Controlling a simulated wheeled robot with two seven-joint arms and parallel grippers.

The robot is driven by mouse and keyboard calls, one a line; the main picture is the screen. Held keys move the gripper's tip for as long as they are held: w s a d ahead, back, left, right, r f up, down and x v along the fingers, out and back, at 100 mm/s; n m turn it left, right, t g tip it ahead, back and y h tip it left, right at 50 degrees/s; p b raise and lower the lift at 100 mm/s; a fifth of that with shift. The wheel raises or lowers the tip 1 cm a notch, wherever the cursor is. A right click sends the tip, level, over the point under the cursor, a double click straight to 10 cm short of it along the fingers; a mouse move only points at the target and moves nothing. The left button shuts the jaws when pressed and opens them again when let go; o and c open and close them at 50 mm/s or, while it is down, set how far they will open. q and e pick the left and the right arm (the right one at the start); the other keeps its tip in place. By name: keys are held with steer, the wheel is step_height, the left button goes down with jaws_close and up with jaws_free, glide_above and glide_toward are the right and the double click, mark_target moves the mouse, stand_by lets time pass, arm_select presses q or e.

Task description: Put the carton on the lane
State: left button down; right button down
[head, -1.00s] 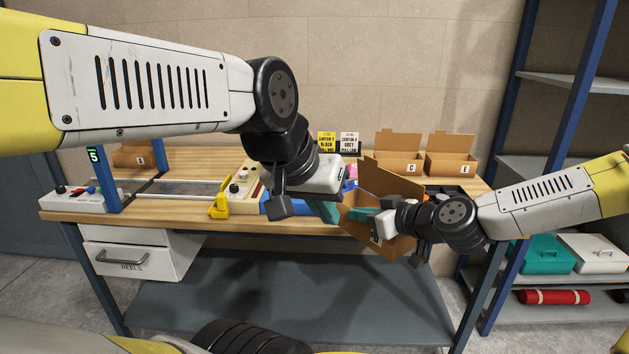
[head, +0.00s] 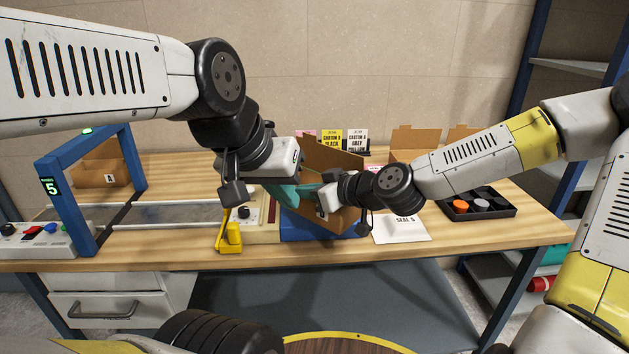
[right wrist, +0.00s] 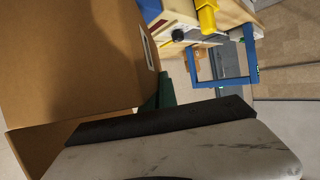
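The brown carton (head: 346,221) is open with raised flaps and sits in front of or above a blue block (head: 300,229) on the bench. It fills the left of the right wrist view (right wrist: 70,50). My left gripper (head: 300,195) has its teal fingers at the carton's left side and looks closed on its wall. My right gripper (head: 323,198) is at the carton's near right side and looks closed on it; its inner finger is hidden. Whether the carton's base touches anything is hidden. The grey lane (head: 175,212) runs left between rails, under a blue frame (head: 62,200) marked 5.
A yellow fixture (head: 230,235) and a cream control box (head: 255,222) stand between lane and carton. Carton A (head: 100,172) is behind the frame. A SEAL 5 sheet (head: 402,231) and black tray (head: 478,205) lie right. Cards (head: 343,140) stand behind.

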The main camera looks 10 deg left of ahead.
mark_target(306, 179)
steer(key=shift+w+a+f, duration=0.5)
steer(key=shift+w+f, duration=0.3)
steer(key=shift+w, duration=1.55)
steer(key=shift+w+a+f, duration=0.5)
steer(key=shift+w+f, duration=0.35)
steer(key=shift+w, duration=1.55)
steer(key=shift+w+a+f, duration=0.5)
steer(key=shift+w+f, duration=0.3)
steer(key=shift+w, duration=1.55)
steer(key=shift+f, duration=0.1)
steer(key=c, duration=1.7)
jaws_free()
